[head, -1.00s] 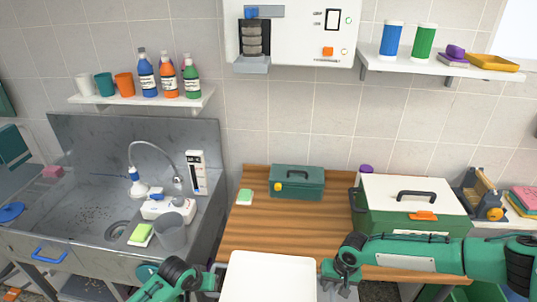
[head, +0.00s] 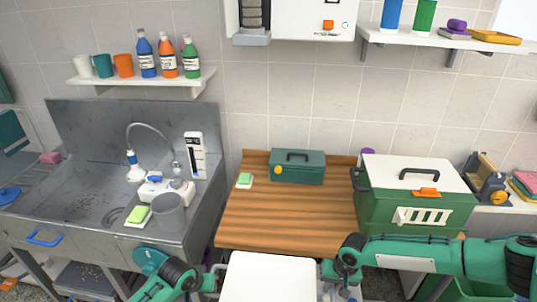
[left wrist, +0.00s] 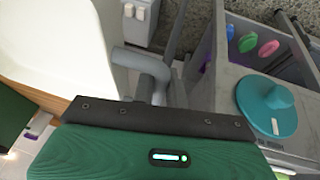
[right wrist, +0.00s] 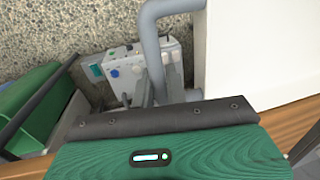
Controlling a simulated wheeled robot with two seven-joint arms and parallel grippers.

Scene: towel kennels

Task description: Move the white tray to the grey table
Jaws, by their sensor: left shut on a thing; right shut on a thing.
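The white tray (head: 268,278) is at the bottom centre of the head view, its near part cut off by the frame edge. My left gripper (head: 215,278) is shut on its left side and my right gripper (head: 328,272) is shut on its right side. The tray also shows at the upper left of the left wrist view (left wrist: 55,45) and at the right of the right wrist view (right wrist: 255,45). The fingertips are largely hidden in the wrist views. I cannot make out a grey table in any view.
A steel sink (head: 100,195) with a grey cup (head: 167,212) stands left. The worktop's middle is clear.

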